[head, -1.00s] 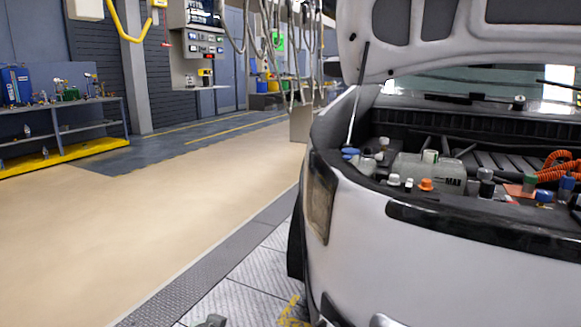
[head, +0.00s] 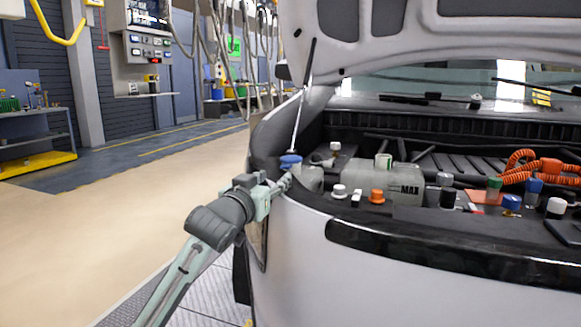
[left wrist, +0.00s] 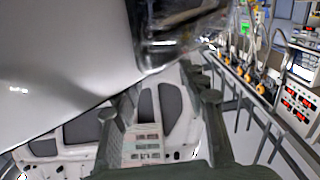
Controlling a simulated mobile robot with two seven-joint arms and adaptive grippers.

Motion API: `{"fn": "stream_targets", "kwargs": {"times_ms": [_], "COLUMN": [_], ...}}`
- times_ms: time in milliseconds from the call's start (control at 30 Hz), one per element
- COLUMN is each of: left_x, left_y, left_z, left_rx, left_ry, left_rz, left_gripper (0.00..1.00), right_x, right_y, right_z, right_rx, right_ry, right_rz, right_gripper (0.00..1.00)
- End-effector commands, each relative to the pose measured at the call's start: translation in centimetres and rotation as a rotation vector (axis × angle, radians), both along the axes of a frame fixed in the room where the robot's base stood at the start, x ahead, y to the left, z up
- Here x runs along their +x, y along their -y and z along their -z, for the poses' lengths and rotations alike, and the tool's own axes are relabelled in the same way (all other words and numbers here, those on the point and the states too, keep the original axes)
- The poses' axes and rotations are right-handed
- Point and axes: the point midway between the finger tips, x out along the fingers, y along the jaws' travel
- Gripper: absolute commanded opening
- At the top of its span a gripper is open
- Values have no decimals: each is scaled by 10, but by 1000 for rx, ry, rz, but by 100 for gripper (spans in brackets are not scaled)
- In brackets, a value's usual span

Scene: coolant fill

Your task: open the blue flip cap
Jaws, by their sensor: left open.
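A blue cap (head: 290,160) sits on a pale container at the left corner of the engine bay in the head view. My left gripper (head: 281,185) is just below and in front of this cap, at the fender edge. It is open and holds nothing; whether it touches the container cannot be told. In the left wrist view the two fingers of the left gripper (left wrist: 167,108) stand apart, and no blue cap shows there. Other blue caps, one (head: 511,202) at the front and one (head: 534,186) behind it, are farther right. My right gripper is not in view.
The raised hood (head: 410,45) hangs over the bay, with a prop rod (head: 299,120) close behind the blue cap. A translucent tank (head: 385,180), an orange cap (head: 377,196) and orange hoses (head: 525,170) lie to the right. The floor (head: 120,215) at left is clear.

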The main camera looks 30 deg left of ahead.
Motion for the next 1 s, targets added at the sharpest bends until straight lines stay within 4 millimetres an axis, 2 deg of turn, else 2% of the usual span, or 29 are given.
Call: {"fn": "stream_targets", "kwargs": {"times_ms": [500, 867, 1000], "left_x": [67, 74, 74], "left_y": [-16, -18, -18], "left_z": [0, 1, 1], "left_rx": [0, 1, 1], "left_ry": [0, -1, -1], "left_rz": [0, 0, 0], "left_gripper": [43, 43, 28], "right_x": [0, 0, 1], "right_y": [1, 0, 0], "right_z": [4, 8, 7], "right_rx": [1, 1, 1], "right_ry": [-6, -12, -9], "right_rz": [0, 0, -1], "right_gripper": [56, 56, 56]}}
